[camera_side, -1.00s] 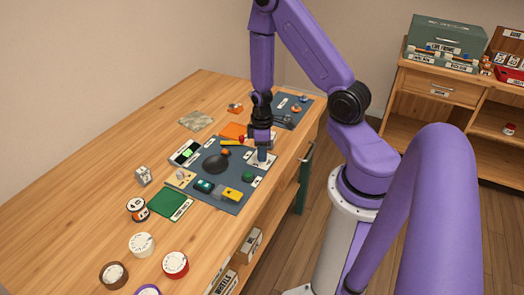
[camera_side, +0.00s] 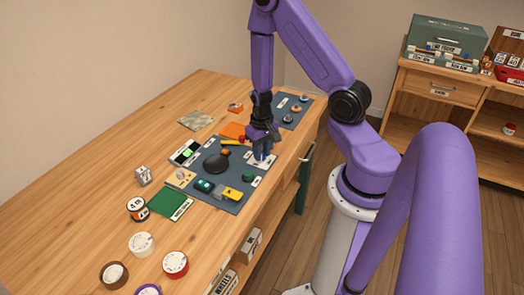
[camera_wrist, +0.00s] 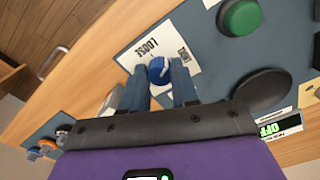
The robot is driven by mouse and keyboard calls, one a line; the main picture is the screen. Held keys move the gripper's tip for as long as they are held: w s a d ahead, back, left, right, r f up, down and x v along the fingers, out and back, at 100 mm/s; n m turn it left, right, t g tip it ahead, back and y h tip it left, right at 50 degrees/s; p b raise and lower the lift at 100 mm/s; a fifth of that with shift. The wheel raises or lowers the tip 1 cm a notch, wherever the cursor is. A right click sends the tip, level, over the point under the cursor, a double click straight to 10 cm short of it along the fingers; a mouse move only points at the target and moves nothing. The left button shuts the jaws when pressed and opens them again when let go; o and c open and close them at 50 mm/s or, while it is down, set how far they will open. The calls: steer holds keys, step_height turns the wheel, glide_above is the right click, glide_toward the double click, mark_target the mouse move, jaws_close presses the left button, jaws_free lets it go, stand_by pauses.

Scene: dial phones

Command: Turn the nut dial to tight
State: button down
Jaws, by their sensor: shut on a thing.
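The nut dial (camera_wrist: 158,70) is a small blue knob on a white card (camera_wrist: 184,30). The card reads LOOSE at its left part in the wrist view; a second label at its right is too small to read surely. My gripper (camera_wrist: 159,75) has its two blue-grey fingers on either side of the knob, shut on it. A pale mark shows on the knob's top, but its exact heading is hard to tell. In the side view my gripper (camera_side: 262,155) is down at the white card (camera_side: 262,166) and mostly hides the knob.
The card lies on a dark blue mat (camera_side: 222,201) with a green button (camera_side: 248,176), a black round pad (camera_side: 216,163) and a yellow block (camera_side: 233,194). A lit OFF display (camera_wrist: 279,127) is near.

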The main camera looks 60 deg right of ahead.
steer(key=shift+m, duration=2)
steer(key=c, duration=0.9)
jaws_free()
steer(key=shift+o, duration=0.2)
